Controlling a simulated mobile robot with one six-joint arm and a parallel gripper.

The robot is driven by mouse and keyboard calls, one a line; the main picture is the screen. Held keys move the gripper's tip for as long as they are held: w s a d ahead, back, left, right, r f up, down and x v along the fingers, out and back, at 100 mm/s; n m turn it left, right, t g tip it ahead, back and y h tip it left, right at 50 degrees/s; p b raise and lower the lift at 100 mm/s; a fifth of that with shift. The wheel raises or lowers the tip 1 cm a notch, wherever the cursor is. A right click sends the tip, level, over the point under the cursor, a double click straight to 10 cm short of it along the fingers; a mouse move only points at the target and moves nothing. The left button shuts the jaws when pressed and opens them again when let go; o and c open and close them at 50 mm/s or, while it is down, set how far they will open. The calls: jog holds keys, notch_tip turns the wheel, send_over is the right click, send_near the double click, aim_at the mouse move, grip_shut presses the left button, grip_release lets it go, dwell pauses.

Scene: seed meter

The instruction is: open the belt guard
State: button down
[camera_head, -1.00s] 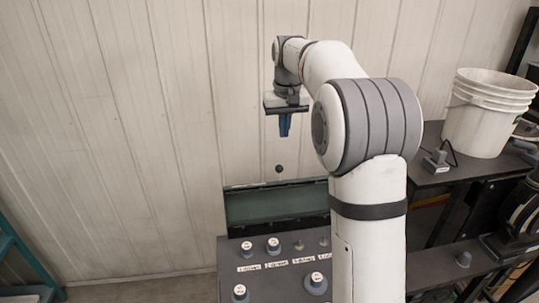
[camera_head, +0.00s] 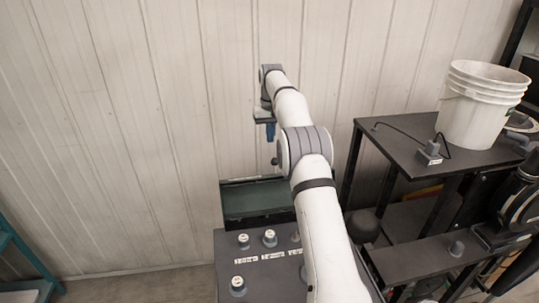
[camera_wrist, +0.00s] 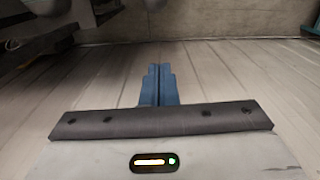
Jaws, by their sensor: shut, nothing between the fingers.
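My gripper (camera_head: 270,132) hangs with its blue fingers pointing down, in front of the pale wall. The fingers are together and empty; they also show closed in the wrist view (camera_wrist: 158,86). Below the fingers is a small dark round knob (camera_head: 274,161), apart from them or nearly so. Under the knob is a dark green panel or shallow box (camera_head: 252,199) behind the knob bench. I cannot tell for sure which part is the belt guard; the green piece and knob may belong to it. My arm hides the right end of the green piece.
A dark bench top (camera_head: 262,274) with several labelled grey knobs stands in front of the green piece, partly behind my arm. To the right is a black table (camera_head: 390,140) with a white bucket (camera_head: 470,118) and a cabled grey box (camera_head: 430,150). A teal rack stands far left.

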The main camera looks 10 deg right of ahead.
jog(key=s+f+p, duration=0.1)
jog(key=s+f, duration=0.2)
jog(key=f, duration=0.2)
jog(key=shift+s+p, duration=0.4)
jog(key=shift+f, duration=0.1)
